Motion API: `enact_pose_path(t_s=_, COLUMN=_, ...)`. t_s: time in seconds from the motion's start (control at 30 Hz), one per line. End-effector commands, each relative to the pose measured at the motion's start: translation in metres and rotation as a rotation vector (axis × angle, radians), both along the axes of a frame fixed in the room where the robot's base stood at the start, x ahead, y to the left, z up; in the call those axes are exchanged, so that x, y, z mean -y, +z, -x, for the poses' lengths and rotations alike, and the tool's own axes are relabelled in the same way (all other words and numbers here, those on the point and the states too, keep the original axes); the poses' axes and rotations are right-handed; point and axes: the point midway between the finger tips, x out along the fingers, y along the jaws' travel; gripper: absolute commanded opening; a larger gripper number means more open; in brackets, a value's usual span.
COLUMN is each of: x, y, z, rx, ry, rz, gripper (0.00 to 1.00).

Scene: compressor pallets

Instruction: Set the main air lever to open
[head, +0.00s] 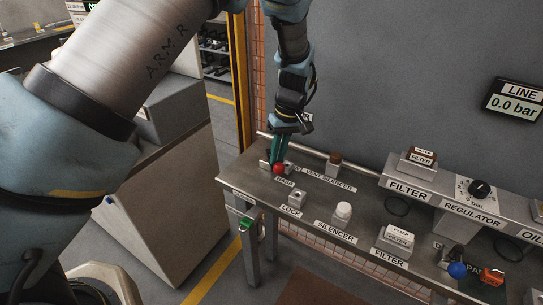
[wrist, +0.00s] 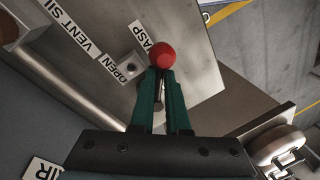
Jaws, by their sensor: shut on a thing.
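The lever's red ball knob (head: 279,168) is at the left end of the grey bench, by the HASP label. In the wrist view the red knob (wrist: 163,55) sits at the tips of my green fingers. My gripper (head: 275,160) points down at the lever, and it also shows in the wrist view (wrist: 161,75). Its fingers are close together, shut on the lever just below the knob. An OPEN label (wrist: 128,68) on a small block lies just left of the knob in the wrist view. The fingers hide most of the lever's shaft.
Bench (head: 262,186) parts right of the lever include a lock block (head: 297,197), a white silencer (head: 343,211), filters and a regulator dial (head: 480,190). A blue ball knob (head: 457,270) is at lower right. A wall display (head: 515,103) reads LINE 0.0 bar.

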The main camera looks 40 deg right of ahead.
Motion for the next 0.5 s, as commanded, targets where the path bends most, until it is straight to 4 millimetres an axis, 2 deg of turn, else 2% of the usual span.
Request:
enact_pose_path(t_s=0.03, x=-0.002, y=-0.007, z=0.013, rx=-0.022, ry=0.040, rz=-0.023, gripper=0.00)
enact_pose_path(t_s=0.5, x=0.021, y=-0.008, z=0.012, rx=-0.023, ry=0.434, rz=-0.023, gripper=0.00)
